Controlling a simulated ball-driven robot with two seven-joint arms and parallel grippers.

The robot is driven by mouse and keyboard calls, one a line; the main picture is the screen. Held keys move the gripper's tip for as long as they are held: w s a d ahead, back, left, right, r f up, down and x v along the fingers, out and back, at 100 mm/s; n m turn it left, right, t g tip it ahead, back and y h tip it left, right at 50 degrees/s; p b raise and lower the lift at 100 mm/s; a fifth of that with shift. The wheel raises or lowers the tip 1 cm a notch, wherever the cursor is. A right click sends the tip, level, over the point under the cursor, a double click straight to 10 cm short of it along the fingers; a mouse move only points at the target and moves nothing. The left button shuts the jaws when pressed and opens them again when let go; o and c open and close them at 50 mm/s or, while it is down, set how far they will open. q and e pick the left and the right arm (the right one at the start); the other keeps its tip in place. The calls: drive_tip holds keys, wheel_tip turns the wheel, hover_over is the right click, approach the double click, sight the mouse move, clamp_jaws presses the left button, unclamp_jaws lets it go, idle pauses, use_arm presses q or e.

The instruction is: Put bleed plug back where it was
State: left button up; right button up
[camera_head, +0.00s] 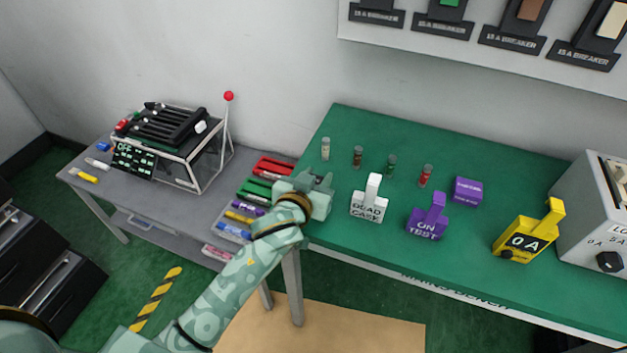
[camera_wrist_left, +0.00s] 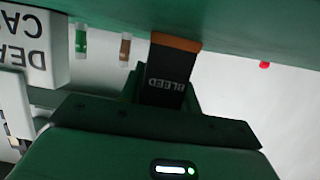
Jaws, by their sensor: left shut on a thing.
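My left gripper (camera_head: 322,181) is above the left end of the green bench, in front of the small vials. In the left wrist view its jaws (camera_wrist_left: 167,100) are shut on the bleed plug (camera_wrist_left: 172,68), a black block marked BLEED with an orange-brown end. The plug is hidden behind the gripper in the head view. I cannot tell whether the plug touches the bench. My right gripper is not in view.
The green bench (camera_head: 400,130) holds several vials, a white DEAD CASE block (camera_head: 370,204), a purple ON TEST block (camera_head: 427,221) and a yellow 0A block (camera_head: 524,238). A grey table (camera_head: 185,210) with a black rack (camera_head: 165,130) and coloured trays stands left.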

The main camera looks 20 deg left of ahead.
use_arm(q)
drive_tip(key=shift+s+d+r, duration=0.1)
drive_tip(key=shift+d+r, duration=0.05)
drive_tip(key=o, duration=1.1)
drive_tip(key=shift+c, duration=0.2)
drive_tip(key=shift+s+r+p, duration=0.1)
drive_tip(key=shift+s+p, duration=0.25)
drive_tip(key=p+v, duration=0.2)
drive_tip(key=v, duration=0.8)
drive_tip(key=shift+s+r+p, duration=0.1)
drive_tip(key=shift+r+p, duration=0.05)
drive_tip(key=shift+p, duration=0.2)
drive_tip(key=shift+s+r, duration=0.1)
drive_tip(key=shift+s, duration=0.4)
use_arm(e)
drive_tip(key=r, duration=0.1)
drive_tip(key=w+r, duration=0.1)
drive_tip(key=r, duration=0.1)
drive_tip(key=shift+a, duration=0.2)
